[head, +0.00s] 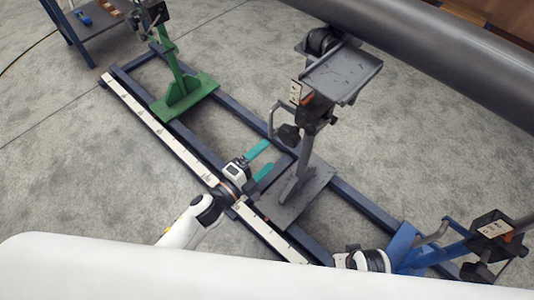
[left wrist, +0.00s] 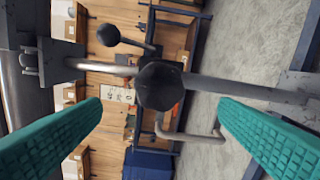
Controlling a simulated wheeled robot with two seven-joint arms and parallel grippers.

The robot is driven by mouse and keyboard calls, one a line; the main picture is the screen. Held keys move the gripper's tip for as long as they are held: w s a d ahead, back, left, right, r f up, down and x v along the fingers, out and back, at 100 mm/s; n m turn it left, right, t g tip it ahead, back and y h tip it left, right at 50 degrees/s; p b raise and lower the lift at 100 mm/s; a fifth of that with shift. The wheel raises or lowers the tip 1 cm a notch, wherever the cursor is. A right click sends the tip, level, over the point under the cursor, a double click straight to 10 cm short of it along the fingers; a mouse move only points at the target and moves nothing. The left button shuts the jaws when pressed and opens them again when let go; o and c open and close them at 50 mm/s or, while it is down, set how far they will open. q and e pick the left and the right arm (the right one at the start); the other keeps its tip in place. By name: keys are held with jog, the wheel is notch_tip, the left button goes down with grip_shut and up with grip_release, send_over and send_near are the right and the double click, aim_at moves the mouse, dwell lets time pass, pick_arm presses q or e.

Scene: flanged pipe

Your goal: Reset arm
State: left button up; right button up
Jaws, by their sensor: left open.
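My left gripper (head: 270,155) reaches in over the rail frame in the head view, its two teal fingers apart with nothing between them. They point toward the grey stand (head: 303,185) and look close to its post; the exact gap cannot be told. In the left wrist view, the open fingers of the left gripper (left wrist: 160,104) frame a dark knob (left wrist: 160,86) on a metal bar, which lies beyond them. A white and dark part of mine shows at the lower right of the head view, but no right fingers are visible.
A rail frame with a white scale (head: 160,134) runs diagonally across the floor. It carries a green stand (head: 185,90), the grey stand and a blue stand (head: 407,243). A large grey pipe (head: 430,50) crosses the upper right. A table (head: 95,18) stands upper left; concrete floor is clear at left.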

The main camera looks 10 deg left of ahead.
dwell(0.4)
